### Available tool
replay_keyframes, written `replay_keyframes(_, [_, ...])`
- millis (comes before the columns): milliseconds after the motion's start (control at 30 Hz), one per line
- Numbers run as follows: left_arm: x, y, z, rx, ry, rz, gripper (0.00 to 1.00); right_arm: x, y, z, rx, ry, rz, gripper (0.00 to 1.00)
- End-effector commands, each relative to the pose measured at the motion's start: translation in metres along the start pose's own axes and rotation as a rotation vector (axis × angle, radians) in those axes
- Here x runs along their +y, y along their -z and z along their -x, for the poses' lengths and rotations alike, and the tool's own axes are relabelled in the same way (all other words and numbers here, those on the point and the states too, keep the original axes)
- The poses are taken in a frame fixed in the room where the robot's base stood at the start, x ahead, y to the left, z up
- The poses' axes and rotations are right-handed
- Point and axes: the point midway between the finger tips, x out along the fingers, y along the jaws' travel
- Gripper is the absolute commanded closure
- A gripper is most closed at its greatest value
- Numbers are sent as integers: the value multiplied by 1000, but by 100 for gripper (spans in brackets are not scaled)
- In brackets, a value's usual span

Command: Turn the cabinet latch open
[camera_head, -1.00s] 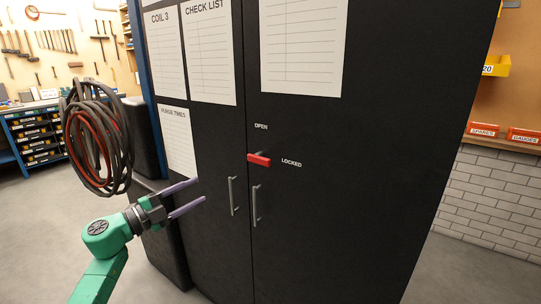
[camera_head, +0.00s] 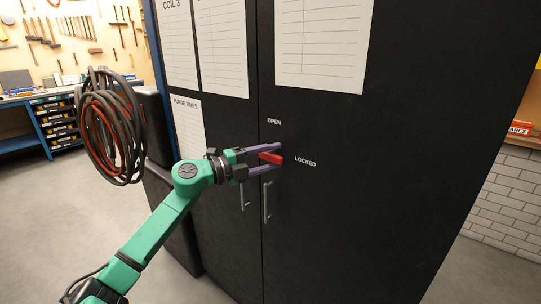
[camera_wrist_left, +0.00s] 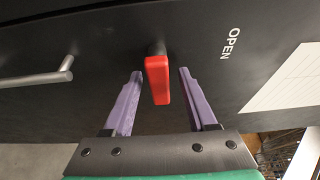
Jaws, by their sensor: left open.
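The red latch handle (camera_head: 271,158) sits on the front of the black cabinet (camera_head: 335,190), near the seam between its doors. It points towards the LOCKED label, with the OPEN label above it. My left gripper (camera_head: 264,158) is open, its purple fingers above and below the latch in the head view. In the left wrist view the red latch (camera_wrist_left: 158,80) lies between the two spread fingers (camera_wrist_left: 158,95), with a gap visible on each side. My right gripper is not in view.
Two vertical door handles (camera_head: 267,201) are just below the latch. Paper sheets (camera_head: 322,45) are fixed to the doors above. A bundle of coiled hoses (camera_head: 108,128) hangs at left, near my left arm. Grey floor is clear at lower left.

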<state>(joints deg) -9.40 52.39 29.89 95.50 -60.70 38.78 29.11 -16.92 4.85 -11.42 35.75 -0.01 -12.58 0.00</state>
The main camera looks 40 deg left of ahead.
Motion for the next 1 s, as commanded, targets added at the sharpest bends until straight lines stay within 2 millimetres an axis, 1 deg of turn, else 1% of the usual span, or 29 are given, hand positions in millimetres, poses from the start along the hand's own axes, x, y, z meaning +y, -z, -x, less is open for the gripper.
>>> replay_keyframes(167, [1, 0, 0, 0, 0, 0, 43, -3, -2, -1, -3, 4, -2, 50])
replay_keyframes(200, [1, 0, 0, 0, 0, 0, 50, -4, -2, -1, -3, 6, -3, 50])
replay_keyframes(233, [1, 0, 0, 0, 0, 1, 62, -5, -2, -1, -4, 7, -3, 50])
replay_keyframes(267, [1, 0, 0, 0, 0, 1, 73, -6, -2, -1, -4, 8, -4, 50])
replay_keyframes(300, [1, 0, 0, 0, 0, 1, 88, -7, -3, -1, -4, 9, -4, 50])
replay_keyframes(333, [1, 0, 0, 0, 0, 1, 100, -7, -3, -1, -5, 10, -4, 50])
replay_keyframes(1000, [1, 0, 0, 1, -1, 2, 100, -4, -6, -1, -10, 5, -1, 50])
